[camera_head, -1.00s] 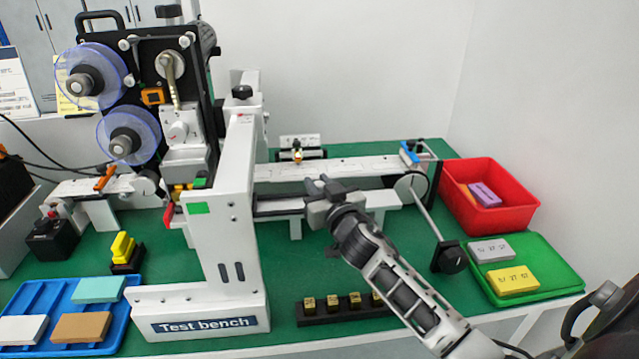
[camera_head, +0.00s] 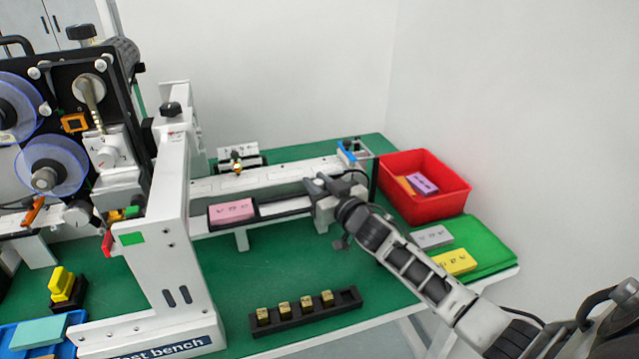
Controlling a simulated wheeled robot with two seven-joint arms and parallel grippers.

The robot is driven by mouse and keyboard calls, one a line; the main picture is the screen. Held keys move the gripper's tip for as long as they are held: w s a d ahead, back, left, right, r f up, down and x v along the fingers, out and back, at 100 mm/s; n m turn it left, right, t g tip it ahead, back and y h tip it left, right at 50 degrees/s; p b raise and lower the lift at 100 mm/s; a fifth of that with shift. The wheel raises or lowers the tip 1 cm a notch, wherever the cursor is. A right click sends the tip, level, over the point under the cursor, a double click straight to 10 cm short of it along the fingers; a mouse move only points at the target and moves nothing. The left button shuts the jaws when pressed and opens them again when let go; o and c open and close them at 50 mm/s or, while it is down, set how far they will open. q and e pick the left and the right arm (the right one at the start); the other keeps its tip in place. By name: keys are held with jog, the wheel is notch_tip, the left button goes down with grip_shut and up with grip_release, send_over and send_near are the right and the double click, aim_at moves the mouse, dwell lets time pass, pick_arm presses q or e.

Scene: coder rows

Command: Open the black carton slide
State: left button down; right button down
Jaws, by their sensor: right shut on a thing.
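The black carton slide (camera_head: 283,207) lies along the white rail of the test bench machine and extends out to the right of the white frame. A pink carton (camera_head: 232,211) with dark letters lies at its left end, beside the frame. My right gripper (camera_head: 324,193) is shut on the right end of the slide; the fingers hide the exact grip. My left gripper is not in view.
A red bin (camera_head: 447,202) with small cartons and a green tray (camera_head: 487,238) with a grey and a yellow carton stand at right. A black holder (camera_head: 338,305) with several brass stamps lies in front. A blue tray (camera_head: 12,335) shows at left.

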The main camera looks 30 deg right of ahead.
jog(key=c, duration=1.3)
grip_release()
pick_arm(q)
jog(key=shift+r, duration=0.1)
pick_arm(e)
jog(key=shift+o, duration=0.2)
jog(key=shift+s, duration=0.1)
jog(key=shift+s+f, duration=0.1)
jog(key=shift+s, duration=0.2)
pick_arm(q)
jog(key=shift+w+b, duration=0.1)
jog(key=shift+b, duration=0.2)
pick_arm(e)
jog(key=s, duration=1.5)
jog(key=shift+d, duration=0.3)
jog(key=shift+s, duration=0.1)
